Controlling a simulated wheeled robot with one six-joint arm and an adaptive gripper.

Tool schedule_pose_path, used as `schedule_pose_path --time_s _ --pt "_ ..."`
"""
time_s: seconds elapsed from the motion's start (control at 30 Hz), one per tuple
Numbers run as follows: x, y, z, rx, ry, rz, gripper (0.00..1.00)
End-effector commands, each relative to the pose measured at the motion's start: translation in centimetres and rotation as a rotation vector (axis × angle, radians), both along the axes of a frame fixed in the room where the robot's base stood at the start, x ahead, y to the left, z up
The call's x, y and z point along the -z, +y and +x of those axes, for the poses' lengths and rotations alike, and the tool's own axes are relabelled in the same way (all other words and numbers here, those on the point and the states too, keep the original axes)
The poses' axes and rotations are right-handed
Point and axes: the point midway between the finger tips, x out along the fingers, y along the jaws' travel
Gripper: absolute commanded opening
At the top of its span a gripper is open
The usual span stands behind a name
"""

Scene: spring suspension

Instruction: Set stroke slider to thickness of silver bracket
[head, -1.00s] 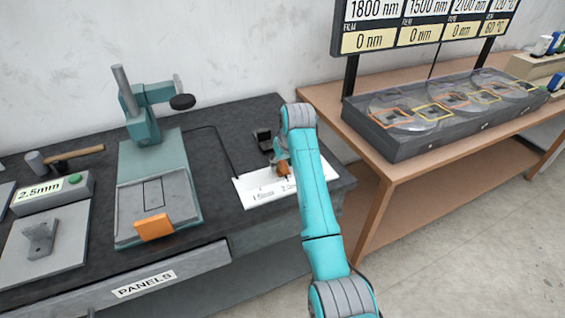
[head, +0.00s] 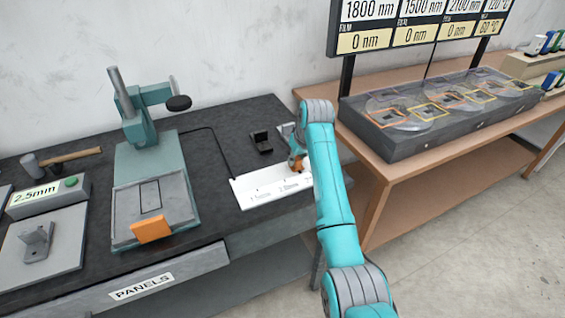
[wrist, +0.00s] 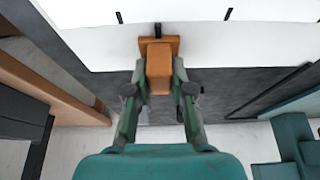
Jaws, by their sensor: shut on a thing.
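My gripper (wrist: 158,92) is shut on the orange stroke slider (wrist: 158,62), with one green finger on each side of it. In the head view the slider (head: 298,166) sits at the right part of the white scale plate (head: 255,192), right of a mark that seems to read 2.0mm. My arm hides the plate's right end. The silver bracket (head: 37,240) stands on a light grey plate at the far left. The display (head: 38,193) behind it reads 2.5mm.
A teal press (head: 150,170) with an orange front tab (head: 150,229) stands between the bracket and the scale plate. A small dark device (head: 260,140) lies behind the scale plate. A brown bench (head: 392,178) with a grey wafer tray (head: 400,150) is at the right.

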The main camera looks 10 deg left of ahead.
Motion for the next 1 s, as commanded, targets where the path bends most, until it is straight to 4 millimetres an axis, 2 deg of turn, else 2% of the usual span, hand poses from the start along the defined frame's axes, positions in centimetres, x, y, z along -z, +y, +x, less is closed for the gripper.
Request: schedule_pose_path --time_s 0.1,0.2,0.53,0.57,0.63,1.0 --pt "0.0 -2.0 1.4 0.003 0.000 0.000 0.00" --pt "0.0 -2.8 1.9 0.000 -0.001 0.001 0.00" --pt "-0.1 -3.1 2.1 0.001 -0.004 -0.001 0.00" --pt "-0.1 -3.1 2.1 0.001 -0.004 -0.001 0.30" --pt "-0.1 -3.1 2.1 0.001 -0.003 -0.001 0.47" --pt "-0.3 -3.1 2.0 0.000 -0.002 0.000 0.48"
